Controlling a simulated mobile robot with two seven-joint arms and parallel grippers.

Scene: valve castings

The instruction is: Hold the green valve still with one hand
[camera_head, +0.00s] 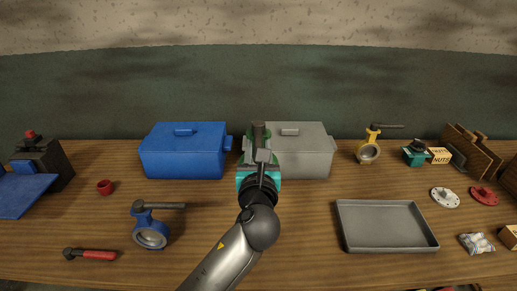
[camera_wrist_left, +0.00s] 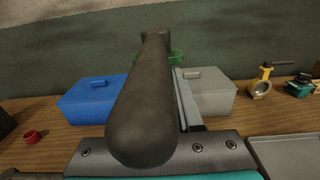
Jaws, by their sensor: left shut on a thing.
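The green valve (camera_head: 246,158) stands at the back of the bench, mostly hidden behind my left gripper (camera_head: 262,160). Its dark lever handle (camera_head: 258,133) points toward me and fills the middle of the left wrist view (camera_wrist_left: 143,110). A bit of its green body shows behind the handle in that view (camera_wrist_left: 177,56). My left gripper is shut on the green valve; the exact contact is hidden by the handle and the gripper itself. My right gripper is in neither view.
A blue lidded box (camera_head: 185,158) and a grey lidded box (camera_head: 303,158) flank the valve.

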